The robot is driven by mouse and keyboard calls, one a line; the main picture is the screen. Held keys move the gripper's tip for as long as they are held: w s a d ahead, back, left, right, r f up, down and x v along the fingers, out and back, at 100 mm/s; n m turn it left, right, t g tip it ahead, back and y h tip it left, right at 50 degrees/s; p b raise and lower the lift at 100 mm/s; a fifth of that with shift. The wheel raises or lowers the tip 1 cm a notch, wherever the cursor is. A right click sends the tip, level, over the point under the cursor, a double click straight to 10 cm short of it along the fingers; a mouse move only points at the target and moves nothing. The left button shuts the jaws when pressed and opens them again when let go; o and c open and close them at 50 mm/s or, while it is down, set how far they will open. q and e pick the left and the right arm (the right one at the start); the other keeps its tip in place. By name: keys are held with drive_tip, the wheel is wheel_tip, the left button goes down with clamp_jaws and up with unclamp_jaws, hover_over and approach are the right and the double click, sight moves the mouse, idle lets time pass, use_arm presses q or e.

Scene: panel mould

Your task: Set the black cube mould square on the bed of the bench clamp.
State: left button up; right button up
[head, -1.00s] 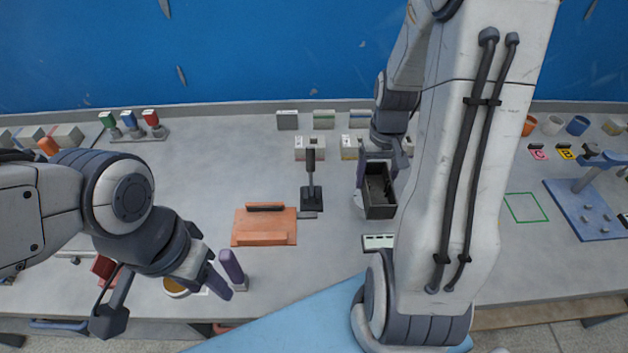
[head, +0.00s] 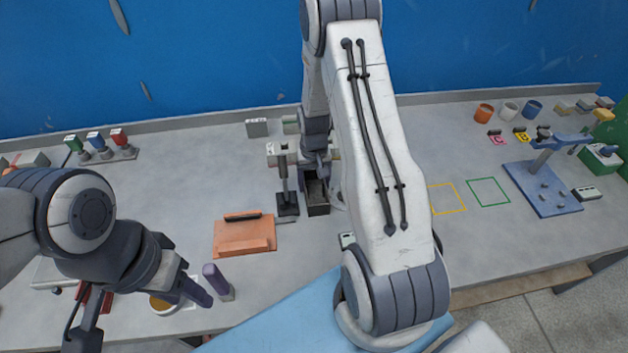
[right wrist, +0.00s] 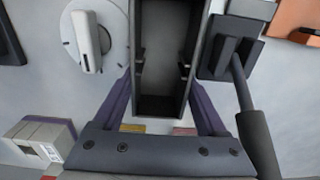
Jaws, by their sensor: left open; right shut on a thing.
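The black cube mould (head: 318,198) is an open-topped dark box near the bench middle. My right gripper (right wrist: 163,100) is shut on it; its purple fingers lie along the mould's sides in the right wrist view. The mould also fills the middle of that view (right wrist: 162,60); whether it clears the bench top is hard to tell. The likely bench clamp (head: 245,240) is an orange plate with a black-faced bar behind and a low orange bar in front; its bed is empty. The mould is to its right. My left gripper (head: 210,293) is open and empty, front left of the clamp.
A black upright lever on a dark base (head: 288,205) stands between mould and clamp, very close to the mould. A white dial (right wrist: 98,42) lies beside the mould. A blue stand (head: 542,190) is far right. Bench left of the clamp is largely clear.

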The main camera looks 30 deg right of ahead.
drive_tip(key=o, duration=1.1)
drive_tip(key=shift+f, duration=0.15)
drive_tip(key=shift+o, duration=0.9)
